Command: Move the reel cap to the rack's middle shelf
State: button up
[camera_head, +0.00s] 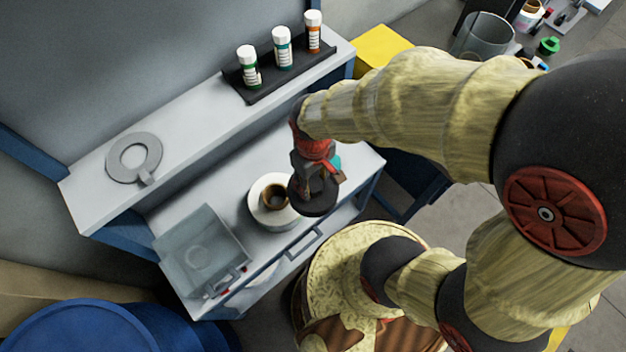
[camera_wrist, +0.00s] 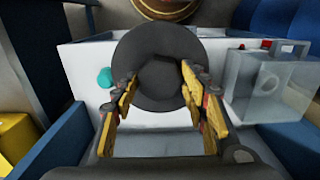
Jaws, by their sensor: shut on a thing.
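The reel cap, a dark round disc with a raised hub (camera_head: 313,197), is held in my gripper (camera_head: 316,180). In the wrist view the cap (camera_wrist: 150,45) sits between the two yellow-padded fingers of my gripper (camera_wrist: 158,78), which are shut on its hub. In the head view the cap is above the white bench, just right of a white reel with a brown core (camera_head: 258,204). Whether it touches the reel is unclear. The cap hides the reel in the wrist view. I cannot make out for sure which structure is the rack or its middle shelf.
A raised ledge (camera_head: 75,188) holds a grey ring with a tab (camera_head: 121,158) and a black tray (camera_head: 283,79) with three capped bottles. A clear box (camera_head: 198,248) stands at the bench's left front. A teal item (camera_wrist: 105,77) lies near the cap. A blue drum (camera_head: 75,325) is at lower left.

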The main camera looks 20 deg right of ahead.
jog(key=shift+r+p, duration=0.35)
jog(key=shift+r, duration=0.25)
